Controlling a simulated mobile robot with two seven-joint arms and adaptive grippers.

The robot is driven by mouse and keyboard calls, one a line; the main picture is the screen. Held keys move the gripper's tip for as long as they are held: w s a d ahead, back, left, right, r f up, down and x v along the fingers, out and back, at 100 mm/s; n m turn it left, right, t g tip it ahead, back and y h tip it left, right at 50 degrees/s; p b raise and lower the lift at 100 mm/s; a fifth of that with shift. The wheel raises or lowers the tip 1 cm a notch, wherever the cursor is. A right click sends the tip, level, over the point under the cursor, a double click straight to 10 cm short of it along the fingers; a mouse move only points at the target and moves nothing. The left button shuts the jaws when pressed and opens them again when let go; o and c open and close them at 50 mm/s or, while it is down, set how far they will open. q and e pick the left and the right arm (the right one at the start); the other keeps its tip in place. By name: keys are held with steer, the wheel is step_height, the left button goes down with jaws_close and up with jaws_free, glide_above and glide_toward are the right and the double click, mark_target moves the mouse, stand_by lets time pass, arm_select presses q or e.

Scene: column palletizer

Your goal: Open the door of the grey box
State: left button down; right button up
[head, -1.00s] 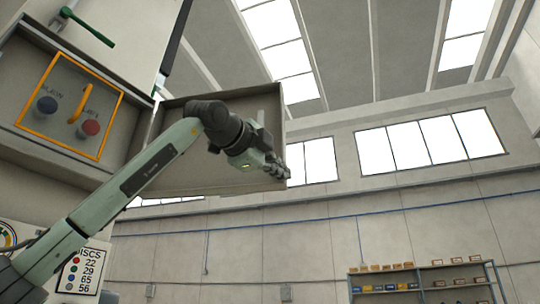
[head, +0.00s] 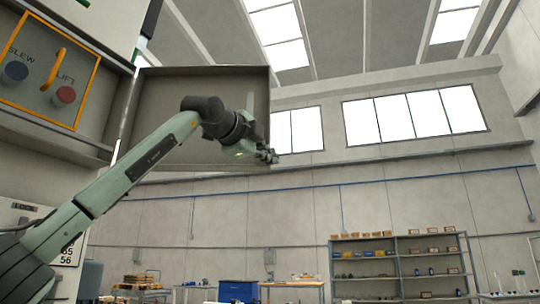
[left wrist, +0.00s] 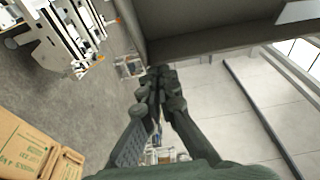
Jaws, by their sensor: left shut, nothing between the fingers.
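The grey box (head: 92,130) is at the upper left of the head view. In the left wrist view, the shut fingers (left wrist: 160,75) are beside a grey surface that looks like the door (left wrist: 220,25). My right gripper is out of view.
A shelf unit (head: 400,262) with small boxes stands against the far wall. A blue cabinet (head: 238,291) and workbenches are at the bottom. Cartons (left wrist: 25,150) and white machinery (left wrist: 65,35) show below in the left wrist view. Air right of the door is clear.

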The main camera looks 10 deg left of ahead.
arm_select(q)
steer(key=v, duration=1.2)
steer(key=x, duration=1.1)
steer(key=shift+d, duration=0.2)
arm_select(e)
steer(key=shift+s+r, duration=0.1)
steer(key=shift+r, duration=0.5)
